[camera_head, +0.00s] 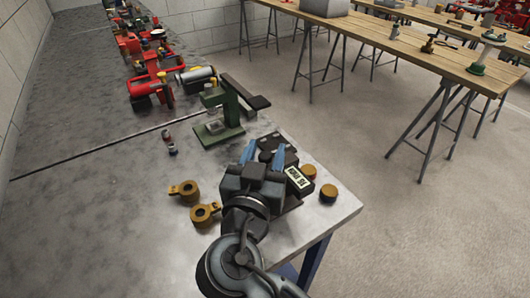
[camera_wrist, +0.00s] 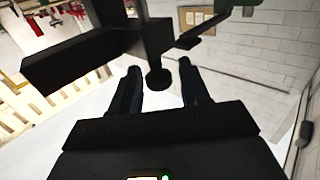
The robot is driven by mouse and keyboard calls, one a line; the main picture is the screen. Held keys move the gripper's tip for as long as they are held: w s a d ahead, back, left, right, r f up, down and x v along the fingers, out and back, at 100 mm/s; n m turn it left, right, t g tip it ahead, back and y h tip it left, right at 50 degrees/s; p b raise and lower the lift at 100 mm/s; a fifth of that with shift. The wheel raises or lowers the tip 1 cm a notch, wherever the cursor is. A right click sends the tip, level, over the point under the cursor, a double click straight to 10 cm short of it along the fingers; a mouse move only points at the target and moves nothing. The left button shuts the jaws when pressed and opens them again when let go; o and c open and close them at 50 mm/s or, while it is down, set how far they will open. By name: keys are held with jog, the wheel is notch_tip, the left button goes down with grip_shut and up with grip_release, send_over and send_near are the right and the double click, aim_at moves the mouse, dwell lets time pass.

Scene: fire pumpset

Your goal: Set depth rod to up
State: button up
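In the head view, my gripper (camera_head: 264,151) is at the near right of the metal bench, its two blue fingers spread apart. A green press-like device (camera_head: 222,112) with a dark bar stands just beyond it. The wrist view shows my gripper (camera_wrist: 157,78) open, with a finger on each side. A dark rod with a round end (camera_wrist: 158,79) appears between the fingers, hanging from a dark body (camera_wrist: 150,38) with a bar to the left. I cannot tell whether the rod is touched or its setting, nor confirm that it is the depth rod.
A dark box with a pale label (camera_head: 300,181) is close to my gripper's right. Brass fittings (camera_head: 185,190) lie to its left and a brass cap (camera_head: 328,192) to its right. Red pump parts (camera_head: 150,85) fill the far bench.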

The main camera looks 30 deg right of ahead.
grip_shut()
dwell(0.3)
jog(key=shift+r, duration=2.65)
jog(key=shift+c, duration=0.3)
grip_release()
jog(key=shift+r, duration=0.1)
jog(key=shift+o, duration=0.7)
